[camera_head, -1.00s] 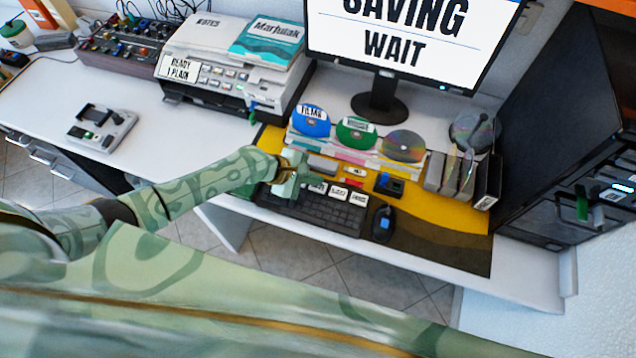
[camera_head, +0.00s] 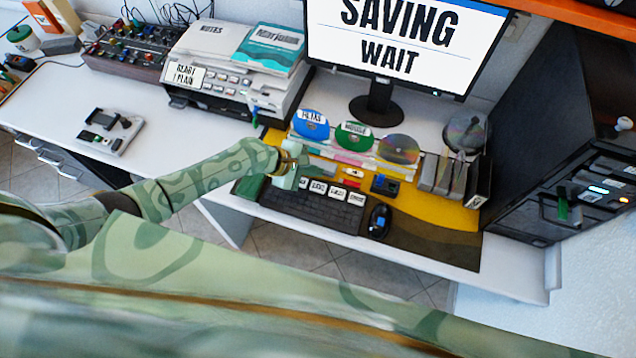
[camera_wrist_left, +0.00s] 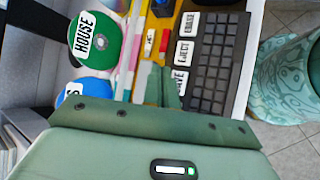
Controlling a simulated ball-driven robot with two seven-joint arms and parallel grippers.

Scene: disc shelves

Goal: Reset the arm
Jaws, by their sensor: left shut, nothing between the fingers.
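My left gripper (camera_head: 312,169) reaches in from the left and hangs over the yellow mat (camera_head: 450,211), near the back left of the black keyboard (camera_head: 318,208). Its fingers are shut and hold nothing. In the left wrist view the shut fingers (camera_wrist_left: 161,87) point at the mat between the discs and the keyboard. A blue disc (camera_head: 311,126), a green disc (camera_head: 354,137) labelled HOUSE and a silver disc (camera_head: 399,150) stand in a row behind the gripper. My right gripper is not in view.
A monitor (camera_head: 400,35) reading "SAVING WAIT" stands at the back. A printer (camera_head: 215,95) is at the back left, a black mouse (camera_head: 379,221) right of the keyboard. Grey slotted holders (camera_head: 445,176) and a black cabinet (camera_head: 545,130) are to the right. The white desk at left has free room.

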